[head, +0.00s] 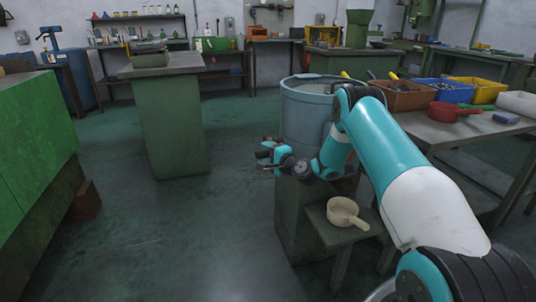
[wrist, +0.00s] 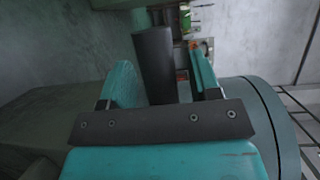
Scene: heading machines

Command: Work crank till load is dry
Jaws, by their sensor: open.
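A blue-grey round drum (head: 305,112) with an open top stands on a dark green pedestal at the centre of the head view. Its curved side shows at the right of the wrist view (wrist: 262,125). My gripper (head: 268,155) is at the drum's left side. In the wrist view my gripper (wrist: 165,75) is open, with a black upright bar, apparently the crank handle (wrist: 153,62), between its teal fingers. Gaps show on both sides of the bar, so it is not clamped. The crank's arm and any load inside the drum are not clearly visible.
A small stool with a cream pan (head: 343,212) stands below my arm. A bench at right holds an orange bin (head: 403,98), a blue bin (head: 445,92) and a red scoop (head: 447,112). A green pedestal table (head: 170,120) stands behind left.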

